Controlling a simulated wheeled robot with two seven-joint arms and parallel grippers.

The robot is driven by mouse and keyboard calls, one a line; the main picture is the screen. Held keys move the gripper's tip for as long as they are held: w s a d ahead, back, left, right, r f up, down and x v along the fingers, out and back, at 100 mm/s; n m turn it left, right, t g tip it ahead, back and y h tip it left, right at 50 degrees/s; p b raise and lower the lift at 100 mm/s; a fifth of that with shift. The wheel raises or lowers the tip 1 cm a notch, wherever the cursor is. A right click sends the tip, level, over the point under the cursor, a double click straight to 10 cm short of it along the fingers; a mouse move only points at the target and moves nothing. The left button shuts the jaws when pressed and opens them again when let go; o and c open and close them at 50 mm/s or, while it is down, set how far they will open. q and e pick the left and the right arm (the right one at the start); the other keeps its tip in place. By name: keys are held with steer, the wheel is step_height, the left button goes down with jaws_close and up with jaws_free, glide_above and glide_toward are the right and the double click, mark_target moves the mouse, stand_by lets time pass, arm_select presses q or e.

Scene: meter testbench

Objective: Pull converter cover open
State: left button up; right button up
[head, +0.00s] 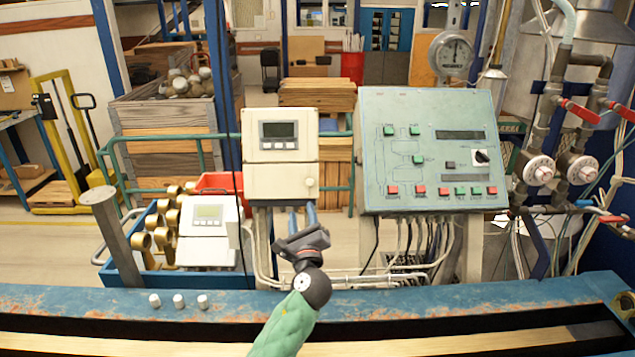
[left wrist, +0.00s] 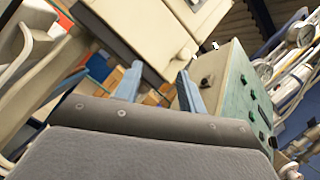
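The converter is a beige box (head: 284,135) with a small grey display, standing behind the blue bench beam in the head view. Its lower cover (head: 275,182) looks shut and has a round knob (head: 309,181) near its right edge. In the left wrist view the beige box (left wrist: 138,28) fills the upper middle, with the knob (left wrist: 187,53) at its lower right. My left gripper (head: 301,211) is just below the cover, pointing up at it. Its two blue fingers (left wrist: 158,80) stand apart with nothing between them. My right gripper is not in view.
A green control panel (head: 428,150) stands close to the right of the converter. Another beige meter (head: 207,235) sits on the left by a blue crate of brass fittings. Cables hang below the converter. Several small metal caps (head: 179,301) stand on the blue beam (head: 100,300).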

mark_target(310, 184)
arm_select(q)
steer(key=shift+w+d+r+m+t+h, duration=0.2)
steer(key=shift+w+d+r+m+h, duration=0.2)
steer(key=shift+w+r+m, duration=0.65)
steer(key=shift+w+d+r+m+t+h, duration=0.25)
steer(key=shift+w+r+m+h, duration=0.25)
steer(key=shift+w+m, duration=0.9)
steer(key=shift+w+d+r+m+t+h, duration=0.15)
steer(key=shift+w+d+r+m+h, duration=0.25)
steer(key=shift+w+r+m, duration=0.85)
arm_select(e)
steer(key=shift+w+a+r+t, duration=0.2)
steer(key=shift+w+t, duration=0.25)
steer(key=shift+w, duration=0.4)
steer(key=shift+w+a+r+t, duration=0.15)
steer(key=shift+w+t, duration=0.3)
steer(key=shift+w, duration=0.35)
arm_select(q)
steer(key=shift+s+f+m, duration=0.4)
jaws_close()
